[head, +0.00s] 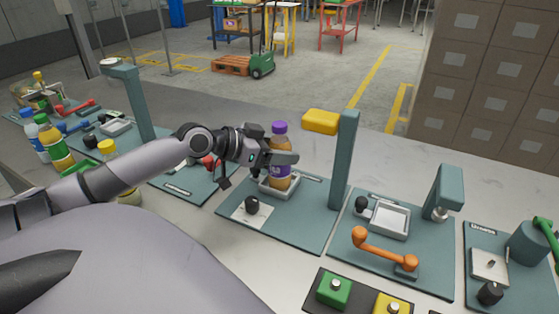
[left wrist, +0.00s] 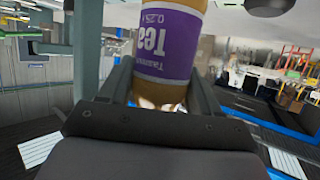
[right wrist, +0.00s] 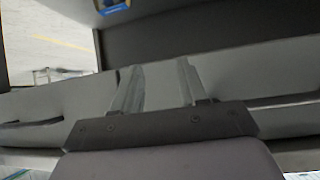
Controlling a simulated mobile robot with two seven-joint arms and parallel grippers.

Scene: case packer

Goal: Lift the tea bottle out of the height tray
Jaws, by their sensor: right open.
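The tea bottle (head: 281,142) has a purple cap, amber tea and a purple label. It stands upright, with its base at the grey height tray (head: 264,190); whether it touches the tray floor I cannot tell. My left gripper (head: 282,160) is shut on the bottle at mid-height. In the left wrist view the bottle (left wrist: 165,45) fills the space between the fingers, its label upside down. My right gripper (right wrist: 158,85) shows only in the right wrist view, open and empty, away from the bottle.
A teal post with a yellow head (head: 321,121) stands just right of the bottle. A black knob (head: 252,204) sits in front of the tray. Further right are another tray (head: 386,233) and an orange handle (head: 384,247). Several bottles (head: 55,146) stand at the far left.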

